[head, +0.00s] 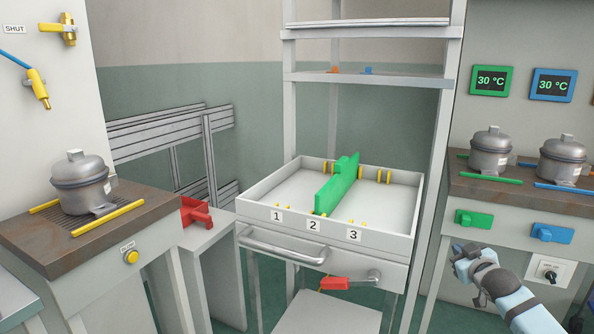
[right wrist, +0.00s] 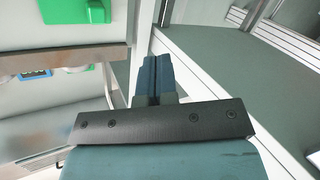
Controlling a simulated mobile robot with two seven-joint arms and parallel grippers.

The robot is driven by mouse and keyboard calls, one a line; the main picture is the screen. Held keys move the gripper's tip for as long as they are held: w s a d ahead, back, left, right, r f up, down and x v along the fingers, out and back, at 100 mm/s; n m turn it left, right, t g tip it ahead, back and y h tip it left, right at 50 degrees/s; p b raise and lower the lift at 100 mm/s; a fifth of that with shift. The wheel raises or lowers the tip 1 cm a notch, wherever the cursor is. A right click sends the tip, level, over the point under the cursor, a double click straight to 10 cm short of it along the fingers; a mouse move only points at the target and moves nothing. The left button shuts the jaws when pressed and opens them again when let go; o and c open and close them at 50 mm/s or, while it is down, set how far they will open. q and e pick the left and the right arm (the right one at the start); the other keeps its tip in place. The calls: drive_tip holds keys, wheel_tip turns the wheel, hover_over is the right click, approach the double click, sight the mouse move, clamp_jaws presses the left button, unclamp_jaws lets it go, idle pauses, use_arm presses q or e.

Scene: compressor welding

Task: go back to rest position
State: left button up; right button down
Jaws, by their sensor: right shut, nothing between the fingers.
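My right gripper (head: 464,257) shows at the lower right of the head view, in front of the right-hand bench. In the right wrist view its fingers (right wrist: 155,78) are pressed together with nothing between them. It is apart from the green handle block (head: 474,219) above it and the blue handle block (head: 552,235) to its right. My left gripper is out of view.
A drawer tray (head: 261,189) marked 1, 2, 3 stands in the middle, with a green divider (head: 337,184) in it. A compressor (head: 82,184) sits on the left bench; two more (head: 490,153) are on the right bench (head: 470,190). Red parts (head: 334,284) hang below the tray.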

drive_tip(key=s+a+f+n+g+y, duration=0.1)
drive_tip(key=s+a+f+y, duration=0.25)
drive_tip(key=s+a, duration=0.9)
drive_tip(key=s+a+f+n+y, duration=0.1)
drive_tip(key=s+a+f+y, duration=0.25)
drive_tip(key=s+a, duration=0.9)
drive_tip(key=s+a+r+m+y, duration=0.25)
drive_tip(key=s+a+r, duration=0.55)
drive_tip(key=s+a, duration=0.4)
use_arm(q)
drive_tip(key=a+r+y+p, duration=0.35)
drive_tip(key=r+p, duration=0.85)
drive_tip(key=p, duration=1.4)
use_arm(e)
drive_tip(key=w+d+r+h, duration=0.1)
drive_tip(key=d+r+h, duration=0.25)
drive_tip(key=r, duration=0.85)
use_arm(q)
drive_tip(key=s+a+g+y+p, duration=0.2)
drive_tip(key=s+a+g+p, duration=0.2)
drive_tip(key=p, duration=1.2)
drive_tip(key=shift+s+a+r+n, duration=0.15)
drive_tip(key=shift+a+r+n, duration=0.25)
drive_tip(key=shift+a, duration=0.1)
use_arm(e)
drive_tip(key=s+d+r+g+h, duration=0.1)
drive_tip(key=s+d+g+h, duration=0.1)
drive_tip(key=s+d+g, duration=0.2)
drive_tip(key=shift+s+d, duration=0.35)
drive_tip(key=shift+d, duration=0.35)
